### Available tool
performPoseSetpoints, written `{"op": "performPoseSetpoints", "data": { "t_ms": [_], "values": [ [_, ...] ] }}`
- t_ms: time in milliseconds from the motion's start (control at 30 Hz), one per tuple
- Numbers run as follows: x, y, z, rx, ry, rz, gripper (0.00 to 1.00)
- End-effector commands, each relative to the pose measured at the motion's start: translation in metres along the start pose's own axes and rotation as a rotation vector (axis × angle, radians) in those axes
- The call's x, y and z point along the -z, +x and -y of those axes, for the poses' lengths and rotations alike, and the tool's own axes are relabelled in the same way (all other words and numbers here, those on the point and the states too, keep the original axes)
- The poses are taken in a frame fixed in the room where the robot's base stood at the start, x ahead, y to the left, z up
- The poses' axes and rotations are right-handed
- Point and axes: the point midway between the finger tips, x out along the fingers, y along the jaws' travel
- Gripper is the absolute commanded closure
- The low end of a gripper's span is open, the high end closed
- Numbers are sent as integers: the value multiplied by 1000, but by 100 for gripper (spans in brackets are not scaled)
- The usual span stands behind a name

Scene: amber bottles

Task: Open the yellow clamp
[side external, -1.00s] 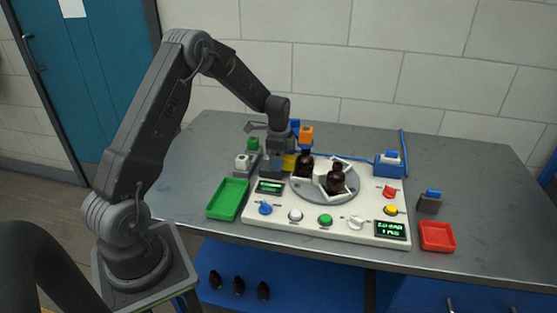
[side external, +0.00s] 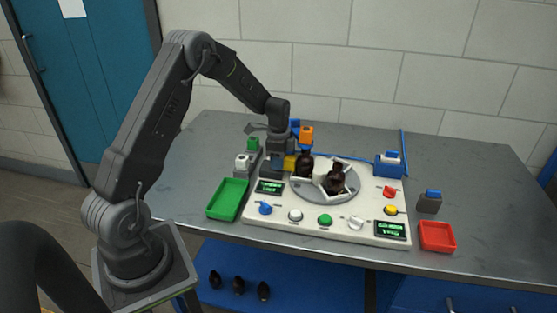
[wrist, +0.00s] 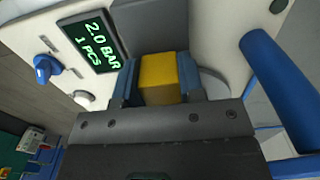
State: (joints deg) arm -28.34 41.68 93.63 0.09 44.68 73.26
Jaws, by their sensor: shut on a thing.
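The yellow clamp (side external: 290,163) shows as a small yellow block at the back left of the white panel, beside the turntable. It also shows in the wrist view (wrist: 158,75), between the two blue fingertips. My gripper (wrist: 160,85) is shut on it, one finger on each side. In the side view my gripper (side external: 283,160) covers part of the clamp, so its joint and opening are hidden. A dark amber bottle (side external: 305,166) stands on the grey turntable (side external: 322,198) just right of the clamp. Another amber bottle (side external: 335,181) is nearer the turntable's middle.
An orange-topped post (side external: 306,133) stands close behind my gripper. Green-capped (side external: 253,144) and white-capped (side external: 242,161) blocks stand to its left. A green tray (side external: 228,198) lies left of the panel and a red tray (side external: 437,237) right. The table's right side is mostly clear.

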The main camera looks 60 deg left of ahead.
Motion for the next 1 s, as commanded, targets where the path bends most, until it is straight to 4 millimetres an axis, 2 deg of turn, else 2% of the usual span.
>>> {"op": "performPoseSetpoints", "data": {
  "t_ms": [167, 400, 667, 700, 933, 1000],
  "values": [
    [-2, 0, 0, 0, -1, 0, 100],
    [-32, 0, 0, -1, -3, -1, 100],
    [-36, 0, 0, -1, 1, 1, 100],
    [-36, 0, 0, -1, 1, 2, 62],
    [-35, 0, 0, -1, 0, 0, 40],
    [-35, 0, 0, -1, 0, 0, 38]
  ]
}}
